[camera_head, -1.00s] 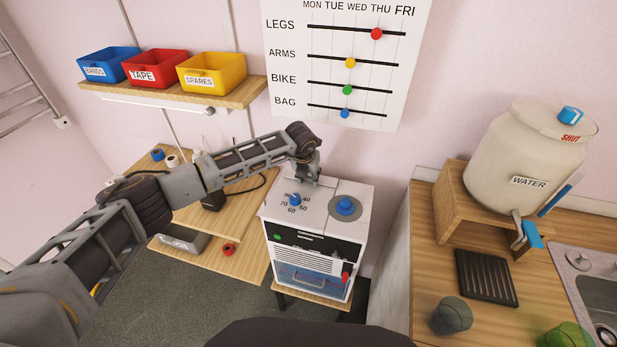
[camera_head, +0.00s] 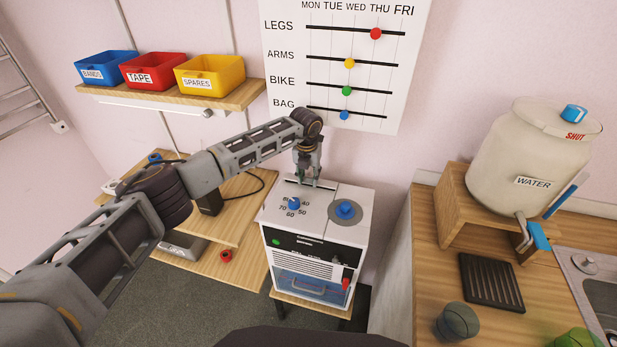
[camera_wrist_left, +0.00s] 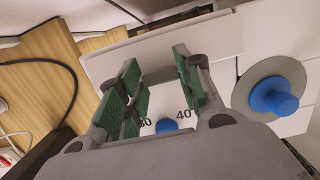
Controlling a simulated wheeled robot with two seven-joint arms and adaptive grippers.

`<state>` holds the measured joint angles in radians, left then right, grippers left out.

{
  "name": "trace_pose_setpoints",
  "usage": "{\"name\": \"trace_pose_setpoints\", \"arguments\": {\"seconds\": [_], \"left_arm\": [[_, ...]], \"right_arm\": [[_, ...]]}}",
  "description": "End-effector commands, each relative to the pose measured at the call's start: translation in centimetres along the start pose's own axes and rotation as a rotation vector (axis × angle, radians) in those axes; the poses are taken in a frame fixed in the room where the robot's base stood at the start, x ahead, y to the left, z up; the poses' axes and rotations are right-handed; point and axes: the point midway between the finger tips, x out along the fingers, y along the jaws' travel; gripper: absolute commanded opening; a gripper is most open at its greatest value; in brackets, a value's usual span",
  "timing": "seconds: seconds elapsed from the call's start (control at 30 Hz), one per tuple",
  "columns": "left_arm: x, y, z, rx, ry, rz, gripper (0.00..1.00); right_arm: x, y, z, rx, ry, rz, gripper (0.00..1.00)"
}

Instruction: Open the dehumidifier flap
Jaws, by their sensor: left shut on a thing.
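The white dehumidifier (camera_head: 306,252) stands on a low wooden stand below the wall chart. Its top has a blue dial knob (camera_head: 293,203) with numbers around it and a second blue knob (camera_head: 345,209) on a grey disc. My left gripper (camera_head: 309,180) points down at the back of the top. It is shut on what looks like the grey handle bar (camera_wrist_left: 160,75) of the flap, a white panel (camera_wrist_left: 190,40) in the left wrist view. The green finger pads stand on both sides of the bar. How far the flap is raised I cannot tell. My right gripper is not in view.
A shelf (camera_head: 240,97) with blue, red and yellow bins hangs at the upper left. A wooden bench (camera_head: 210,240) with a dark cable is left of the dehumidifier. The counter on the right holds a water tank (camera_head: 530,160), a black rack and cups.

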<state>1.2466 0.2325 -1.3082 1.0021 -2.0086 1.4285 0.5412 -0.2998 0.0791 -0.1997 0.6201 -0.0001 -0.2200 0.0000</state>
Motion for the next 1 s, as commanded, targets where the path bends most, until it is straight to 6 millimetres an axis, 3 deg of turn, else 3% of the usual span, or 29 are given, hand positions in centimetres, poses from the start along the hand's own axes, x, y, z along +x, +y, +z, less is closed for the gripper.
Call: {"name": "trace_pose_setpoints", "arguments": {"seconds": [0.1, 0.13, 0.3, 1.0], "left_arm": [[-0.09, 0.07, 0.09, -0.001, -0.003, 0.000, 0.12], [-0.09, 0.07, 0.09, -0.001, -0.003, 0.000, 0.38], [-0.07, 0.04, 0.07, -0.001, -0.002, 0.000, 0.57], [0.16, 0.12, -0.20, -0.001, -0.044, 0.003, 0.57]], "right_arm": [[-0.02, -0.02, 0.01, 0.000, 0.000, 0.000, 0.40], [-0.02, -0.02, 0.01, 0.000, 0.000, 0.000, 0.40], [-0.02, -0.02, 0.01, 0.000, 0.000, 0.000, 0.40], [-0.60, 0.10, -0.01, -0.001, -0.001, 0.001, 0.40]]}}
